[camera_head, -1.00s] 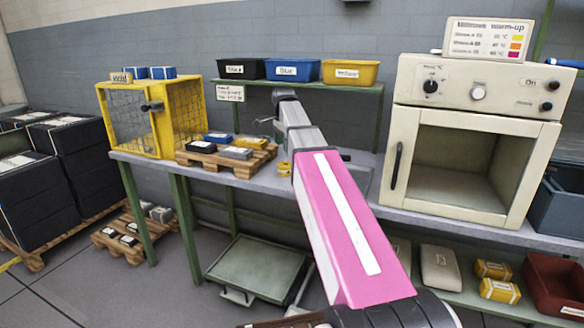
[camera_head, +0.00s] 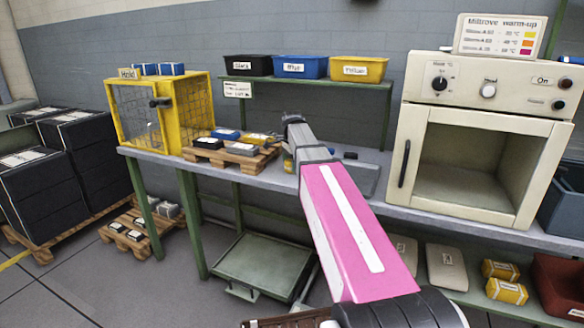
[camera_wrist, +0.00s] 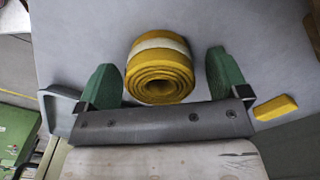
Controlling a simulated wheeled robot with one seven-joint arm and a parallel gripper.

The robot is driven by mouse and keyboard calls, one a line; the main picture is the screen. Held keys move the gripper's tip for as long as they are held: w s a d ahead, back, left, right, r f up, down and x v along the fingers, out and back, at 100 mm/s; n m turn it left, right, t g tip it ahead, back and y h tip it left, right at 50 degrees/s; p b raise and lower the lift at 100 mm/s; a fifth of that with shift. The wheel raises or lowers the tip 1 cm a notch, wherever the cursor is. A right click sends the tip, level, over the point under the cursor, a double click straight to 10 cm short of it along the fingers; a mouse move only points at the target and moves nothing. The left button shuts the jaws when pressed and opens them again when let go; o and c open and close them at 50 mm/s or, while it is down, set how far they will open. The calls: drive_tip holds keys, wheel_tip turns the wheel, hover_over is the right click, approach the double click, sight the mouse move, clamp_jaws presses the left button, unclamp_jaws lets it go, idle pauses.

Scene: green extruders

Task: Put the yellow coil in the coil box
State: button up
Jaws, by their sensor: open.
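The yellow coil (camera_wrist: 160,72), a rolled strip with a pale band, lies on the grey bench top in the wrist view. My gripper (camera_wrist: 162,66) is open, with one green finger on each side of the coil and a visible gap to each. In the head view my arm hides most of the gripper and coil. Three bins stand on the shelf above the bench: a black bin (camera_head: 248,66), a blue bin (camera_head: 300,68) and a yellow bin (camera_head: 359,69). I cannot tell which container is the coil box.
A yellow mesh cage (camera_head: 190,112) and a small pallet (camera_head: 250,160) with several blocks stand left on the bench. A cream oven (camera_head: 480,150) with an open chamber stands right. A small yellow block (camera_wrist: 276,107) lies right of my gripper.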

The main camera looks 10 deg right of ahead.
drive_tip(key=shift+f, duration=0.45)
drive_tip(key=c, duration=1.1)
drive_tip(key=shift+r, duration=0.1)
